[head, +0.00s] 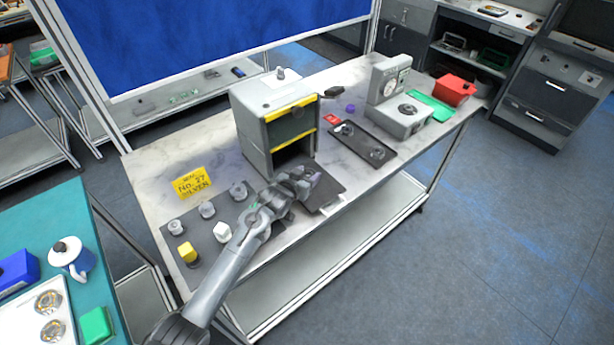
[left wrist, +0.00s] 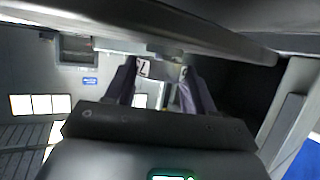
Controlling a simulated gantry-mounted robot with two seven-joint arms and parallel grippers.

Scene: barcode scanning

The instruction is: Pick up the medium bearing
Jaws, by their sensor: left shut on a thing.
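My left gripper (head: 303,182) is over the dark plate in front of the grey box's opening. It is shut on a small grey part, largely hidden by the fingers; I cannot tell whether this is the medium bearing. In the left wrist view the two dark fingers stand either side of a small pale thing with dark marks (left wrist: 145,68). Silver round parts stand upright on the dark mat (head: 222,228) at the left: one at its left (head: 175,227), one in the middle (head: 207,210), one at its back right (head: 238,190). My right gripper is not in view.
The grey box (head: 256,122) with yellow strips stands behind the gripper. A white piece (head: 193,230) and a yellow one (head: 187,252) share the mat. A yellow card (head: 192,184) lies behind it. A black tray (head: 376,151), scale (head: 402,118) and red bin (head: 455,90) are right.

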